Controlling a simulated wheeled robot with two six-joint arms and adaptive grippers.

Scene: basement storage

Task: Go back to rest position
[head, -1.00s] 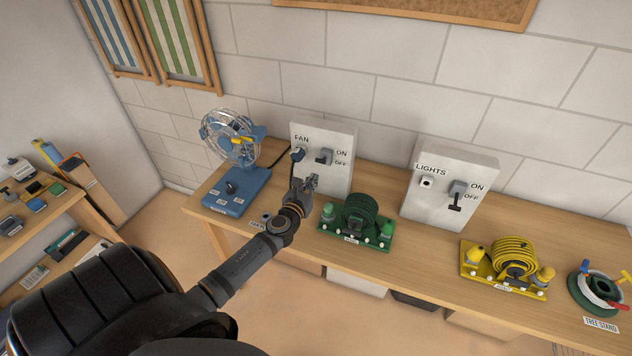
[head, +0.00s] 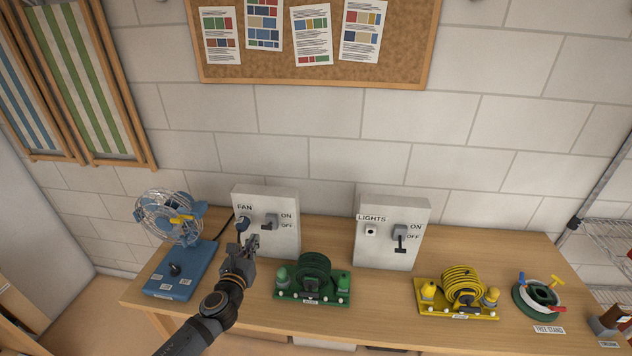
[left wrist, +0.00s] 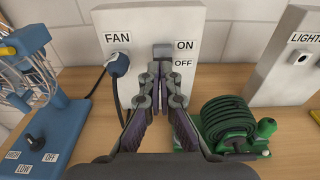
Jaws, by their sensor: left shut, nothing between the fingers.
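My left gripper (head: 250,243) is shut and empty in front of the white FAN switch box (head: 285,208), with its arm coming in from the lower left. In the left wrist view its fingertips (left wrist: 161,72) are together just below the FAN box's lever (left wrist: 162,50). I cannot tell whether they touch the box. A dark plug (left wrist: 119,64) sits in the FAN box's socket, with a cable hanging from it. The blue fan (head: 172,240) stands to the left. My right gripper is in neither view.
The white LIGHTS box (head: 393,232) has an empty socket and a lever pointing down. A green cord reel (head: 313,280), a yellow cord reel (head: 459,292) and a green tree stand (head: 541,296) stand along the wooden table (head: 385,310). A wire shelf (head: 603,215) is at the right.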

